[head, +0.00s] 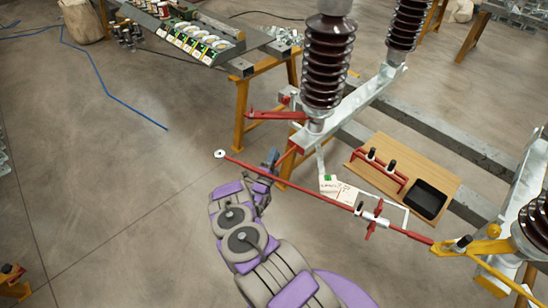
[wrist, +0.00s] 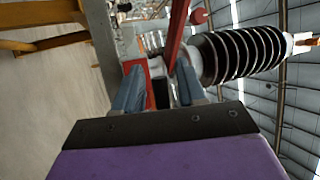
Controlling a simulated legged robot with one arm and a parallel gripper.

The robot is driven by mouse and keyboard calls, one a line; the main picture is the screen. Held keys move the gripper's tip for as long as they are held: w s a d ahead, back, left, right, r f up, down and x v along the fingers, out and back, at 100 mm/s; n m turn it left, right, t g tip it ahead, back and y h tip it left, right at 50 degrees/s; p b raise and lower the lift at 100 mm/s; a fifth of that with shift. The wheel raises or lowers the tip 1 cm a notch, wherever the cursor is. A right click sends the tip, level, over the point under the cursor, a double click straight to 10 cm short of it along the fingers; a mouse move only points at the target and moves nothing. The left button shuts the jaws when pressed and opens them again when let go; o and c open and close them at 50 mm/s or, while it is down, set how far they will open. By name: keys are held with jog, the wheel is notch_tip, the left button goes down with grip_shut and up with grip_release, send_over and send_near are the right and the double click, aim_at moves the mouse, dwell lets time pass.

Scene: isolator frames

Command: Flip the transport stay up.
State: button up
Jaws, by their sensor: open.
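A long thin red bar, which I take to be the transport stay (head: 310,192), runs from a round white end at the left to a yellow bracket at the lower right. It lies nearly level, clear of the floor. My gripper (head: 271,160) is at the bar's left part, with the bar crossing at the fingers. In the wrist view my gripper (wrist: 158,85) shows two blue-grey fingers spread apart. A red bar (wrist: 176,32) shows beyond and between them, close to the right finger. Whether a finger touches it cannot be told.
A brown ribbed insulator (head: 328,65) stands on a grey frame just beyond my gripper. A wooden board (head: 440,180) with a black tray lies right of it. A yellow bracket (head: 480,245) is at the lower right. Floor at the left is open, with a blue cable (head: 110,92).

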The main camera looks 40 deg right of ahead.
jog(key=shift+c, duration=0.2)
grip_shut()
dwell(0.5)
